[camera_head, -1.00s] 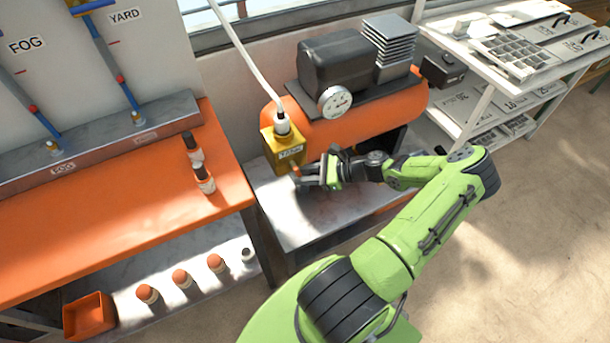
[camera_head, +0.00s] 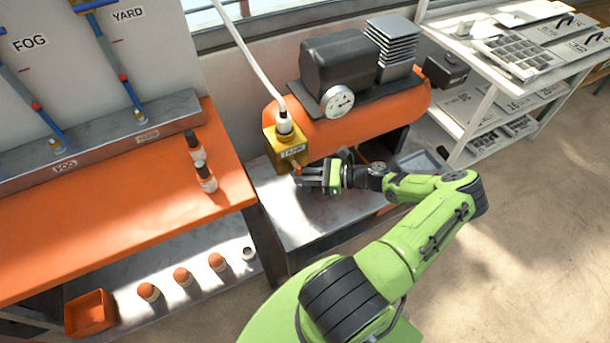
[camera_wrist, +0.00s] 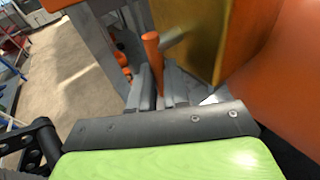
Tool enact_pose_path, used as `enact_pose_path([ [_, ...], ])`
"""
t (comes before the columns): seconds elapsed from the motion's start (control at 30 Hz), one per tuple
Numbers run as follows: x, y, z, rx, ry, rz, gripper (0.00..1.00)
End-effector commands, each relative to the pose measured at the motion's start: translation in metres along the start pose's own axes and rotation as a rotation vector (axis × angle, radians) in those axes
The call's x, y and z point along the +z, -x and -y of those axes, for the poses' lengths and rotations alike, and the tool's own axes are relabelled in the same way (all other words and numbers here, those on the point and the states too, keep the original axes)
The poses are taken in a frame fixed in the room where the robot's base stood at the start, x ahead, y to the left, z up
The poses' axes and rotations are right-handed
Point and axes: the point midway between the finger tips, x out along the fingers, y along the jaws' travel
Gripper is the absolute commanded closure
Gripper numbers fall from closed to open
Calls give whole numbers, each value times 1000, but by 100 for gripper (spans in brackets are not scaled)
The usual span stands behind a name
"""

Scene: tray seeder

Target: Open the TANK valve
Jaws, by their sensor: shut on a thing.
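My gripper (camera_head: 303,180) is just below and right of the box. In the wrist view my gripper (camera_wrist: 160,88) is shut on the orange handle, which stands between the two fingers. The handle is mostly hidden in the head view.
A black compressor (camera_head: 345,70) and a round gauge (camera_head: 338,101) sit on the tank. An orange bench (camera_head: 120,225) with two small bottles (camera_head: 200,165) is at left. A white shelf rack (camera_head: 490,90) stands at right. Floor is open at lower right.

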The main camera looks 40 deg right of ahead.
Motion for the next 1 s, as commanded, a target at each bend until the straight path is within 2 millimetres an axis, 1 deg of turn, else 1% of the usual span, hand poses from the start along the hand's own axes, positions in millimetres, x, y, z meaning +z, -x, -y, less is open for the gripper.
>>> enact_pose_path([
  [0.1, 0, 0, -1, 2, -3, 0, 100],
  [0.13, 0, 0, -1, 2, -3, 0, 80],
  [0.17, 0, 0, -1, 2, -3, 0, 75],
  [0.2, 0, 0, -1, 2, -3, 0, 74],
  [0.43, 0, 0, 0, 1, -2, -2, 74],
  [0.53, 0, 8, 0, -2, -1, -3, 74],
  [0.57, 0, 13, 1, -3, -1, -3, 74],
  [0.67, 1, 37, 1, -6, -1, -4, 74],
  [0.7, 1, 49, 1, -7, -1, -4, 74],
  [0.9, 0, 106, 1, -6, -1, -3, 74],
  [1.0, 0, 130, 1, -5, -2, -2, 74],
])
